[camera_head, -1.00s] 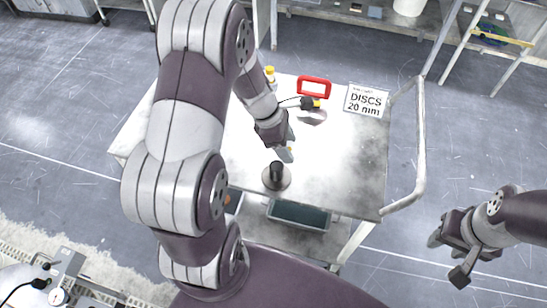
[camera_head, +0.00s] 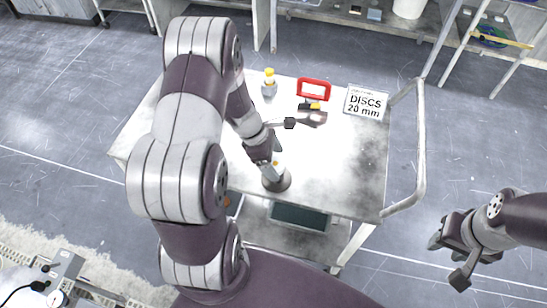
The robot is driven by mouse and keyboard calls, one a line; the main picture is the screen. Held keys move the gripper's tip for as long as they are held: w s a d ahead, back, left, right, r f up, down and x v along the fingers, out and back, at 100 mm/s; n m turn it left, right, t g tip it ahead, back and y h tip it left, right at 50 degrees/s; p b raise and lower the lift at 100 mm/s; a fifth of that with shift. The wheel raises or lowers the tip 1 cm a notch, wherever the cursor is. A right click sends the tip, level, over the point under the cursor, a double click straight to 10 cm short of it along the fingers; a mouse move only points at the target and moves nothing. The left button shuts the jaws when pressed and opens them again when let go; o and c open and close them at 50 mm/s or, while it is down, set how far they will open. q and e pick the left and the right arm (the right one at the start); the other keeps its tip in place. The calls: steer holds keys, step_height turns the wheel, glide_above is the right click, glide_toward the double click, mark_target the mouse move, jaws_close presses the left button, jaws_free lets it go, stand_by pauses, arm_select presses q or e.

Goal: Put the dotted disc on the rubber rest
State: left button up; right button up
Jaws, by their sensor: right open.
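The rubber rest (camera_head: 283,185), a dark round base with a short black post in the earlier frame, stands near the table's front edge. My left gripper (camera_head: 275,160) is just above it and hides most of the post. It appears shut on a small pale piece with a yellow mark, which I take to be the dotted disc (camera_head: 279,171). The piece is mostly hidden by the fingers, and I cannot tell if it touches the rest. My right gripper (camera_head: 446,252) is open and empty, off the table to the right.
The white table (camera_head: 345,160) also holds a yellow-capped bottle (camera_head: 269,83), a red frame (camera_head: 314,88), a black-and-yellow item (camera_head: 310,106), a grey piece (camera_head: 314,118) and a DISCS 20 mm sign (camera_head: 366,102). A rail (camera_head: 420,150) bounds its right side. The table's right front is clear.

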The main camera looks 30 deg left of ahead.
arm_select(q)
steer(key=shift+a+r, duration=0.1)
steer(key=shift+r, duration=0.25)
steer(key=v, duration=1.1)
steer(key=s+d+r+m+y, duration=0.1)
steer(key=d+m, duration=0.4)
steer(key=m, duration=0.6)
steer(key=s+d+r+m+y, duration=0.1)
steer(key=s+d+m+y, duration=0.2)
steer(key=m, duration=0.8)
steer(key=s+d, duration=0.2)
steer(key=shift+s+r+m+p, duration=0.3)
steer(key=shift+s+r+m, duration=0.05)
steer(key=shift+s+m, duration=0.05)
steer(key=shift+s+d, duration=0.1)
steer(key=shift+d, duration=0.05)
